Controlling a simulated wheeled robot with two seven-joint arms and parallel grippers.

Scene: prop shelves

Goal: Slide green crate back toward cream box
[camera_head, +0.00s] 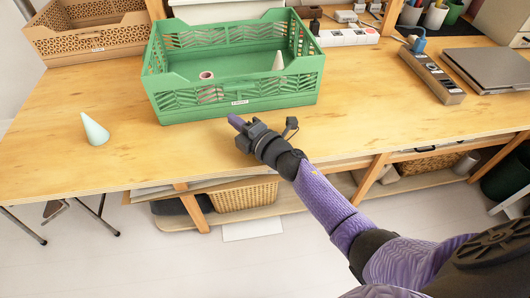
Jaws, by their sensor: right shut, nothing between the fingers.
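The green crate (238,106) stands on the wooden table, left of the picture's middle. It is open at the top and holds a small roll (206,76) and a pale cone (278,61). A cream box (225,11) shows in part behind the crate at the top edge. My right gripper (235,120) is shut and empty, just in front of the crate's lower front wall. I cannot tell whether its tip touches the crate. My left gripper is not in view.
A brown crate (85,48) sits at the back left. Power strips (345,37) (432,76) and a laptop (488,68) lie to the right. The table's front strip is mostly clear.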

